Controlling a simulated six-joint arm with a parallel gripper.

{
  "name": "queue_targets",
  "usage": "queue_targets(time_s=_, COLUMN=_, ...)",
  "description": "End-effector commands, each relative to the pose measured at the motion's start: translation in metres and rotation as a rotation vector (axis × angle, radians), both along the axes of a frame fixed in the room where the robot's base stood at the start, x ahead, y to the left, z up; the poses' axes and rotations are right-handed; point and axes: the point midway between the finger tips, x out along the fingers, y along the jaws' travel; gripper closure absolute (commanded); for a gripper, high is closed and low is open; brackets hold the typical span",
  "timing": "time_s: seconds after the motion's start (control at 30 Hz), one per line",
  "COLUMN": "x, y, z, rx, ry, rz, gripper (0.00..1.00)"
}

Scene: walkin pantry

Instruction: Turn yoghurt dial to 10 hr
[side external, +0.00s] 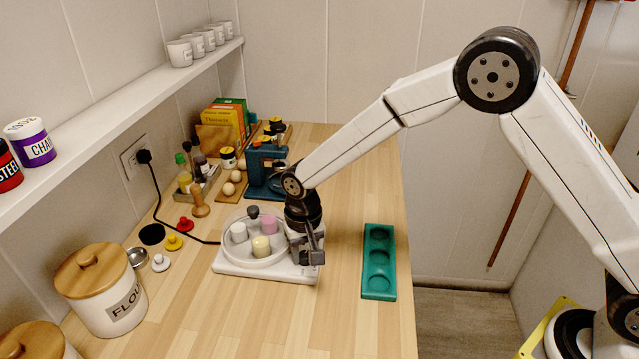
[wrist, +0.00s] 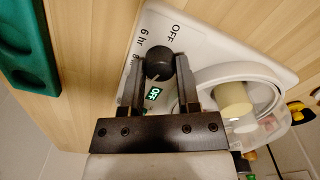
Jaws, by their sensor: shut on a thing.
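The yoghurt maker (side external: 236,266) is a white base under a round clear lid with a dark knob, with several small jars inside. Its dark round dial (wrist: 157,62) shows in the wrist view, between my fingers. Labels "OFF" and "6 hr" are printed around the dial, with a further label partly covered by a finger. My gripper (wrist: 160,70) is shut on the dial. In the side view my gripper (side external: 313,257) points down at the right end of the base and hides the dial.
A green tray (side external: 379,289) with round hollows lies to the right. A flour canister (side external: 101,291) stands front left. A black cord (side external: 172,222) runs from the wall socket to the yoghurt maker. A blue-grey appliance (side external: 262,172) stands behind. The front counter is clear.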

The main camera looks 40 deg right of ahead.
Motion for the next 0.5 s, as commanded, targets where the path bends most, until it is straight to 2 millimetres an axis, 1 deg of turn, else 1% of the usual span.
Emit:
queue_targets(time_s=0.2, x=0.0000, y=0.0001, z=0.0004, rx=0.000, ry=0.000, rz=0.145, gripper=1.00)
queue_targets(time_s=0.5, x=0.0000, y=0.0001, z=0.0004, rx=0.000, ry=0.000, rz=0.247, gripper=1.00)
